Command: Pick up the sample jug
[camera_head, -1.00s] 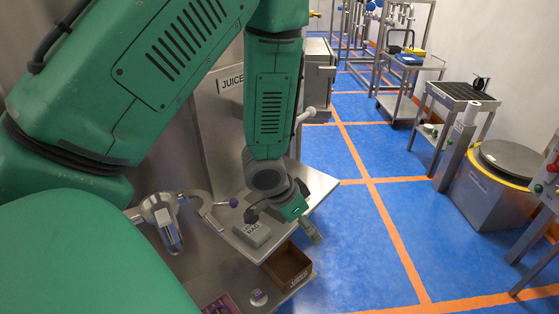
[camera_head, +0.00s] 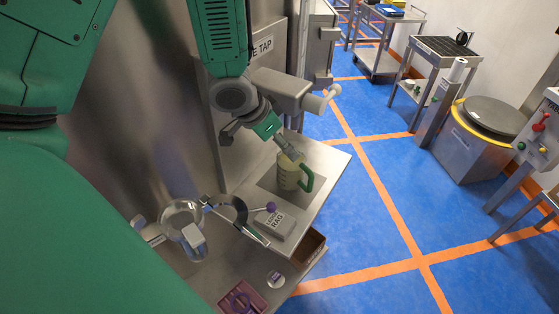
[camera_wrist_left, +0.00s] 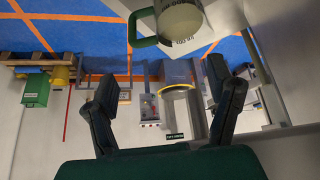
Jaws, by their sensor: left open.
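The sample jug (camera_head: 287,172), pale cream with a green handle on its right, stands upright on the metal shelf (camera_head: 325,165) under the tap (camera_head: 290,92). In the left wrist view the jug (camera_wrist_left: 180,24) shows at the top edge, partly cut off, with printing on it. My left gripper (camera_head: 288,146) is just above and behind the jug and hides part of its top. In the wrist view its two fingers (camera_wrist_left: 162,78) are spread with nothing between them, and the jug lies beyond their tips. My right gripper is not in view.
A brown open box (camera_head: 310,250) is below the shelf. Blue floor (camera_head: 385,235) is free on the right.

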